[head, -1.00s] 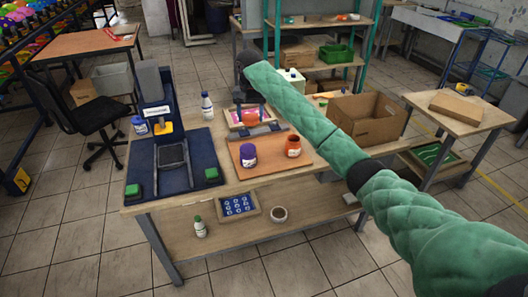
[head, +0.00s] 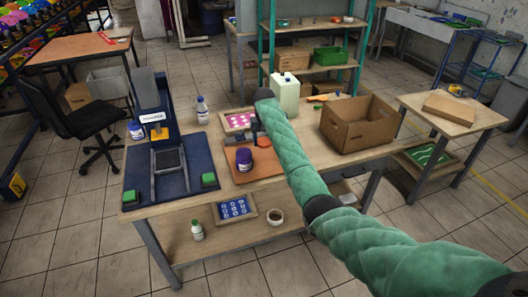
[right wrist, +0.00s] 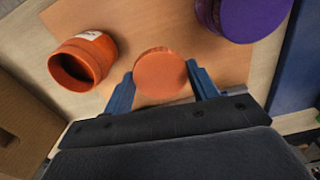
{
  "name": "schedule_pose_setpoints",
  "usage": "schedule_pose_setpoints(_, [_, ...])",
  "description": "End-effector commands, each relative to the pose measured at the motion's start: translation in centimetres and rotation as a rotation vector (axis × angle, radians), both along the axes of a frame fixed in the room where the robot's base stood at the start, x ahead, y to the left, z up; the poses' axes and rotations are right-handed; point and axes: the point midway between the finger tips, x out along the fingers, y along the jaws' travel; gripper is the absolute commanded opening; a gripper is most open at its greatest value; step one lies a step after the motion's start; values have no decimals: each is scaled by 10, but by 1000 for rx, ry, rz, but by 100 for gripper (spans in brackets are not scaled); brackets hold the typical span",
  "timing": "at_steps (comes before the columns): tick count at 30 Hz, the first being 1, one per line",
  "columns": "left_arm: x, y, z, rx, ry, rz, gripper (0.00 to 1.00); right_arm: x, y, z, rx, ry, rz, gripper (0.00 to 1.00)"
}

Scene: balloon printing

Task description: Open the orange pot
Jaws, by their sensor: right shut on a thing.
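In the right wrist view the orange pot (right wrist: 82,60) stands open at the left, tilted in the picture, with its dark inside showing and a white label on its side. My right gripper (right wrist: 160,73) is shut on the round orange lid (right wrist: 160,76), which sits between its two blue fingers, apart from the pot. In the head view my right forearm hides the orange pot, and the fingers are not clear. My left gripper is not in view.
A purple pot (head: 245,160) stands on the orange-brown board (head: 268,172); its purple lid shows in the right wrist view (right wrist: 255,15). A blue press (head: 150,120) is at the left. A cardboard box (head: 358,128) and a white canister (head: 285,92) stand right and behind.

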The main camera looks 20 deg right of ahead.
Motion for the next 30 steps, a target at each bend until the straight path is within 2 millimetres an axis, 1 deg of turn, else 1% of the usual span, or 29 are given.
schedule_pose_setpoints(3, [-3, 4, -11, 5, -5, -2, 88, -1, 0, -16, 0, 3, -1, 31])
schedule_pose_setpoints(8, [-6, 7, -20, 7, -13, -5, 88, 0, 0, -28, 0, 1, -1, 31])
schedule_pose_setpoints(17, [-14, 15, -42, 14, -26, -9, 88, 0, 0, -61, 0, 1, -2, 31])
schedule_pose_setpoints(21, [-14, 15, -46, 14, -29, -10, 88, 0, 0, -65, 0, -1, -2, 31])
schedule_pose_setpoints(30, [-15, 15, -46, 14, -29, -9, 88, 0, 0, -68, 0, 0, -2, 31])
